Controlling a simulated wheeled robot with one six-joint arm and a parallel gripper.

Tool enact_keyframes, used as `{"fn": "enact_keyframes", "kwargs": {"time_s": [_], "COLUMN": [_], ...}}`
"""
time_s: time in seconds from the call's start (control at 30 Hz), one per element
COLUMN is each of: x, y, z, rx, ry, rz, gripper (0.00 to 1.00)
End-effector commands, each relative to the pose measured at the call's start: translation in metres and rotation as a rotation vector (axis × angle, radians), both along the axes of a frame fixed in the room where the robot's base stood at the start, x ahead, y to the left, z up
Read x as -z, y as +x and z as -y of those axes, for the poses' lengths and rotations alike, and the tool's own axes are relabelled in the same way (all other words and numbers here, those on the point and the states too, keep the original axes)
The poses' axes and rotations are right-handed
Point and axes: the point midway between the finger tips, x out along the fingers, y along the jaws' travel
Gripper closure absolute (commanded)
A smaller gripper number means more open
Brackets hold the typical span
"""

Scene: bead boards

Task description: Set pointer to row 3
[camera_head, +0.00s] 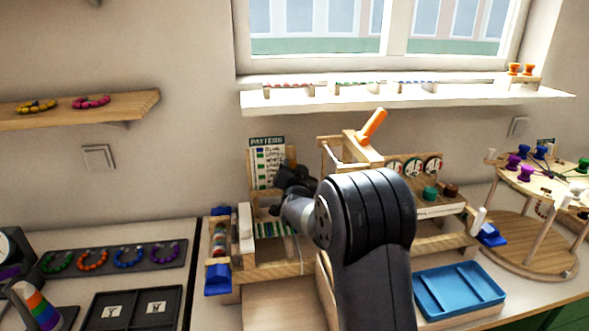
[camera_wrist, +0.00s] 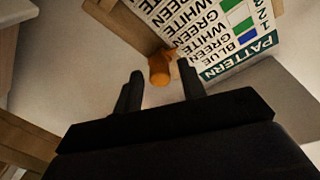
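The white pattern chart (camera_head: 265,160) with a green PATTERN header stands upright at the back of the wooden bead station. It appears turned over in the wrist view (camera_wrist: 220,40), with lines reading blue, green and white. An orange knob (camera_wrist: 160,68), which looks like the pointer, sits beside the chart's edge on a wooden strip; I cannot tell which row it marks. My gripper (camera_wrist: 160,80) is open, its two dark fingers on either side of the knob near their tips. Contact is not clear. In the head view my gripper (camera_head: 290,182) is in front of the chart and hides its lower part.
An orange handle (camera_head: 371,124) rises from the wooden frame right of the chart. Round dials (camera_head: 413,167) and a blue tray (camera_head: 459,290) lie to the right. A dark tray of bead rings (camera_head: 115,262) lies left. A sill shelf (camera_head: 400,97) is above.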

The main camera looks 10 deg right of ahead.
Motion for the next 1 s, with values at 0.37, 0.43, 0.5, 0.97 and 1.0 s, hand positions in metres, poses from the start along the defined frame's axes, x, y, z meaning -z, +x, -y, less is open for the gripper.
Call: {"fn": "enact_keyframes", "kwargs": {"time_s": [0.37, 0.43, 0.5, 0.97, 1.0], "x": [0.000, 0.000, 0.000, -0.017, -0.017], "y": [0.000, 0.000, 0.000, 0.003, 0.003], "z": [0.000, 0.000, 0.000, 0.000, 0.000], "rx": [0.000, 0.000, 0.000, 0.000, 0.000], "ry": [0.000, 0.000, 0.000, 0.000, 0.000], "rz": [0.000, 0.000, 0.000, 0.002, 0.001], "gripper": [0.93, 0.98, 1.00, 1.00, 1.00]}}
